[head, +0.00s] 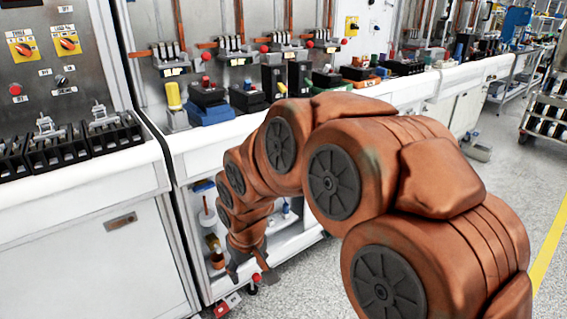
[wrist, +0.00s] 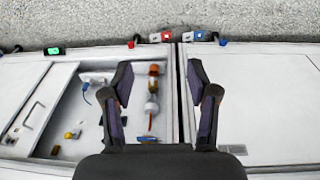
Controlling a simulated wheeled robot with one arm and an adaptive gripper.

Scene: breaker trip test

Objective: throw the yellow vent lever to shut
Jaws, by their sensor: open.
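My gripper (head: 247,270) points down in front of the open lower cabinet (head: 295,238), and its fingers stand apart. In the wrist view my gripper (wrist: 159,82) is open and empty, with an upright fitting showing between its fingers. This fitting (wrist: 152,105) has an orange-brown end and a white round middle; it stands inside the cabinet. A small yellow piece (wrist: 73,133) lies left of the gripper in the wrist view. I cannot tell which yellow part is the vent lever.
A white closed cabinet door (head: 100,262) lies to the left. Red and white boxes (head: 228,304) sit low by the floor near my gripper. The bench above holds a yellow cylinder (head: 173,96) and several breakers.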

